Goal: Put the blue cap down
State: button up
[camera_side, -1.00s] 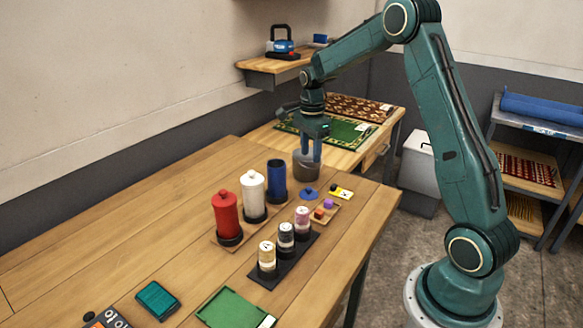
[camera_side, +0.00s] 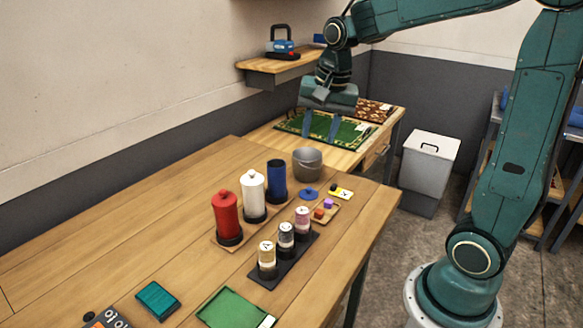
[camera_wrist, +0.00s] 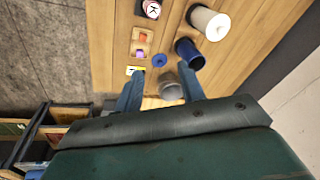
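The blue cap (camera_side: 309,194) lies flat on the table, in front of the open blue canister (camera_side: 276,182). In the wrist view the cap (camera_wrist: 159,60) shows between the blue canister (camera_wrist: 189,54) and a small yellow-and-black item. My gripper (camera_side: 321,136) is raised behind the grey metal pot (camera_side: 307,163), with its fingers apart and nothing between them. The wrist view also shows my gripper (camera_wrist: 160,88) open, with the grey pot (camera_wrist: 171,87) seen past its fingers. No part of the cap is hidden by my gripper.
The red canister (camera_side: 226,215) and white canister (camera_side: 252,194) stand capped beside the blue one. A dark rack (camera_side: 289,259) holds several small labelled jars. A small wooden tray (camera_side: 326,213) with coloured blocks is near the cap. A green rug (camera_side: 347,131) lies behind the pot.

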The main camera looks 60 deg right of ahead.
jog(key=s+a+n+t, duration=0.1)
jog(key=s+a+n, duration=0.3)
jog(key=s+n, duration=0.2)
jog(key=s+a+r+n+t, duration=0.1)
jog(key=s+a+n, duration=0.3)
jog(key=s, duration=0.6)
jog(key=shift+s+a+n+t+y, duration=0.35)
jog(key=shift+n+t, duration=0.15)
jog(key=shift+n, duration=0.6)
